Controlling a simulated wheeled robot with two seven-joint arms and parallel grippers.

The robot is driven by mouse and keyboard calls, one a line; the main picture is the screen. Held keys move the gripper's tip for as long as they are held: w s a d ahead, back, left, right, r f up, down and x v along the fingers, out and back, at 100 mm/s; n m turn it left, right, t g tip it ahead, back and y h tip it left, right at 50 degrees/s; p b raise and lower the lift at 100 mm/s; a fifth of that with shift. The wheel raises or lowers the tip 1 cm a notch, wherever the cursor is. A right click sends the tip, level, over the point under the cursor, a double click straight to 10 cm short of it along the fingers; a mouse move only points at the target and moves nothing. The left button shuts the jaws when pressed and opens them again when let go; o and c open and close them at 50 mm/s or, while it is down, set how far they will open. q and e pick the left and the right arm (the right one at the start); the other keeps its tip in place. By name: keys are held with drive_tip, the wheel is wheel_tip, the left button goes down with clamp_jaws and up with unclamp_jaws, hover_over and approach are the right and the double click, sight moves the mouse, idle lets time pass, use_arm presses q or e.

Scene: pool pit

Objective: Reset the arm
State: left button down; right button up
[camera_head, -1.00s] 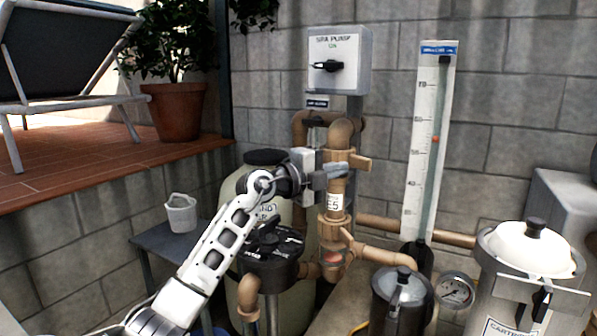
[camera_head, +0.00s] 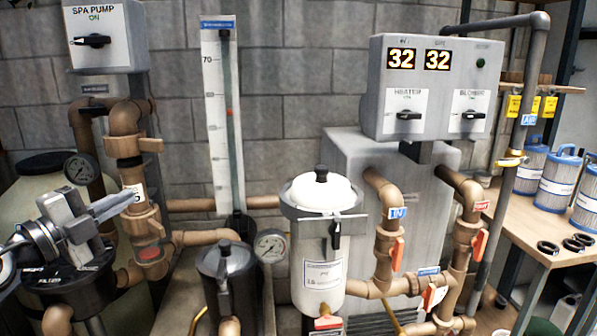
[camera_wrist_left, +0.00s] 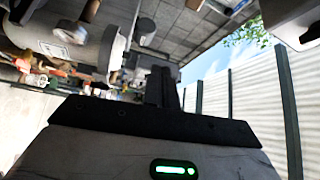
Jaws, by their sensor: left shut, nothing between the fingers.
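My left gripper (camera_head: 108,216) is at the left edge of the head view, with its fingers closed together and nothing between them. It is in front of the tan pipes and above the black multiport valve head (camera_head: 70,283) of the sand filter; I cannot tell the gap between them. In the left wrist view the closed dark fingers (camera_wrist_left: 162,88) point away from the camera, with open space around them. My right gripper is not in view.
A spa pump switch box (camera_head: 100,35), a tall flow gauge (camera_head: 222,110), a white cartridge filter (camera_head: 318,250) and a heater control box (camera_head: 430,88) stand along the block wall. A wooden bench (camera_head: 540,235) with blue cartridges is at the right.

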use_arm(q)
drive_tip(key=s+d+f+n+y, duration=0.2)
drive_tip(key=s+d+f+n, duration=0.25)
drive_tip(key=f, duration=0.45)
drive_tip(key=s+d+f+n+y, duration=0.2)
drive_tip(key=s+d+f+n, duration=0.1)
drive_tip(key=f+n, duration=0.4)
drive_tip(key=s+d+f+n+y, duration=0.2)
drive_tip(key=s+d+f+n, duration=0.15)
drive_tip(key=f, duration=0.65)
drive_tip(key=s+d+f+n+g+h, duration=0.1)
drive_tip(key=s+d+f+n+g, duration=0.3)
drive_tip(key=s+f, duration=0.8)
drive_tip(key=d+g, duration=0.2)
drive_tip(key=d, duration=0.2)
drive_tip(key=shift+s+d+g, duration=0.15)
drive_tip(key=shift+d+g, duration=0.2)
drive_tip(key=shift+g, duration=0.05)
